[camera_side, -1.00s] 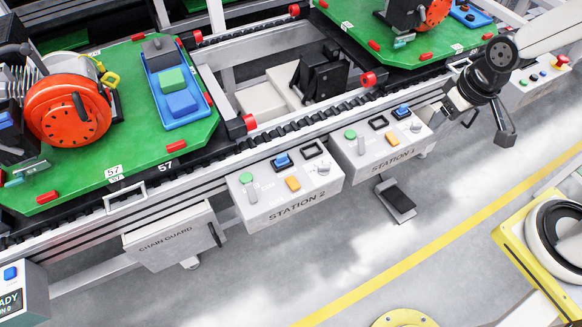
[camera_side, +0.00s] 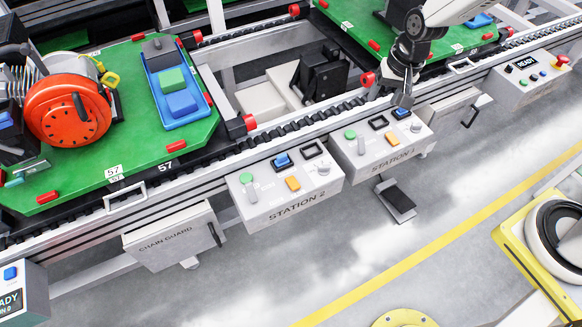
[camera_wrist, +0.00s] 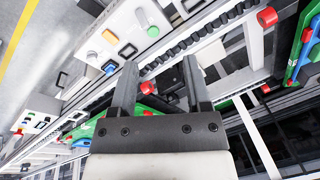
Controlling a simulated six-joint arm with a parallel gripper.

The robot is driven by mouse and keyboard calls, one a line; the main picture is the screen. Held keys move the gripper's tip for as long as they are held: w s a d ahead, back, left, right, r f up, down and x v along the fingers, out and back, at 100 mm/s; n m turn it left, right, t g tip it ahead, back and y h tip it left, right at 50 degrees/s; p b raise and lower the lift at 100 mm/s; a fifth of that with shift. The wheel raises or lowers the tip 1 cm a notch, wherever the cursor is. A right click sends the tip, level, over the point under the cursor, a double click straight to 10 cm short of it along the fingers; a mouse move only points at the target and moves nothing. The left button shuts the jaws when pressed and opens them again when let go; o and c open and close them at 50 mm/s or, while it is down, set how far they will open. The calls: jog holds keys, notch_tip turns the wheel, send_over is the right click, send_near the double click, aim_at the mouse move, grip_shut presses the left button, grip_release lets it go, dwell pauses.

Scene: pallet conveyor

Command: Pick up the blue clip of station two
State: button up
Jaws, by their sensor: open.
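The station 2 box (camera_side: 262,214) is a pale sloped panel in the side view. Its blue clip (camera_side: 282,160) lies on the top part, between a green button and a black square frame. My gripper (camera_side: 403,96) is to the right of it, above the station 1 box (camera_side: 372,165), close to station 1's own blue piece (camera_side: 401,111). In the wrist view my gripper (camera_wrist: 160,64) is open, with nothing between its fingers. That view shows station 1's blue piece (camera_wrist: 109,68) just left of the fingertips. I cannot make out station 2's blue clip there.
The conveyor rail (camera_side: 265,136) runs behind both boxes. A green pallet (camera_side: 130,140) at left carries an orange reel (camera_side: 66,108) and a blue tray (camera_side: 181,120). A chain guard (camera_side: 175,238) hangs at lower left. Floor in front of the stations is mostly clear.

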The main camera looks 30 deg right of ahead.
jog(key=w+a+f+m+g+y, duration=0.1)
jog(key=w+a+f+m, duration=0.55)
jog(key=w+f, duration=0.3)
jog(key=m+y, duration=0.2)
jog(key=m, duration=0.4)
send_near(282, 155)
jog(key=f, duration=0.2)
jog(key=shift+w+a+f+g, duration=0.15)
jog(key=shift+a+g, duration=0.15)
jog(key=shift+g, duration=0.1)
jog(key=shift+f, duration=0.1)
jog(key=shift+x, duration=1.2)
jog(key=shift+a, duration=0.1)
jog(key=shift+x, duration=2.55)
jog(key=shift+w+a, duration=0.1)
jog(key=shift+w, duration=0.05)
grip_shut()
